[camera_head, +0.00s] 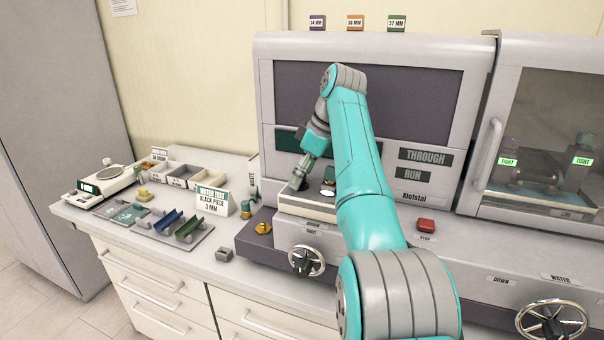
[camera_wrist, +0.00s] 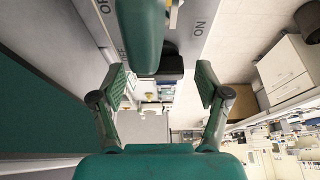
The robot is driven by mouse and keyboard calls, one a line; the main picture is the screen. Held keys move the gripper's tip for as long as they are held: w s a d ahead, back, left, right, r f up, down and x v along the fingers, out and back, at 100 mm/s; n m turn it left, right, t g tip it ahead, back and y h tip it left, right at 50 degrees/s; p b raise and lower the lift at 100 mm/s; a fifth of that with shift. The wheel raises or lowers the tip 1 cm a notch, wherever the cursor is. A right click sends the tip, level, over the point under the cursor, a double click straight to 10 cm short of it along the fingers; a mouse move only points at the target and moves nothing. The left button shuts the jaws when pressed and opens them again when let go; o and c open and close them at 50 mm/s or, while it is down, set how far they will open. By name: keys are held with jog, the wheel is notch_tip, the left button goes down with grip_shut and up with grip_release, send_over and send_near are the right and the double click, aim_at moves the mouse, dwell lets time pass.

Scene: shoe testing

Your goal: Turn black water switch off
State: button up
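In the wrist view, a small black block (camera_wrist: 171,66), which looks like the black switch, lies between the labels OFF and ON. It is partly hidden by a teal part in front. My gripper (camera_wrist: 160,82) has its two fingers spread apart, with the black block beyond and between the tips; I see no contact. Which way the switch is set cannot be told. In the head view, my gripper (camera_head: 298,183) points down at the left part of the grey machine (camera_head: 375,38), over its light ledge. The switch cannot be made out there.
A red button (camera_head: 426,225) and a hand wheel (camera_head: 306,260) are on the machine's front. A second wheel (camera_head: 552,321) is at the lower right. A scale (camera_head: 105,177), trays and small pieces crowd the counter at left. A glass-doored chamber (camera_head: 548,130) stands at right.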

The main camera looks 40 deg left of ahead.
jog(key=shift+r, duration=0.1)
jog(key=v, duration=1.1)
jog(key=shift+d+r, duration=0.25)
jog(key=shift+r, duration=0.1)
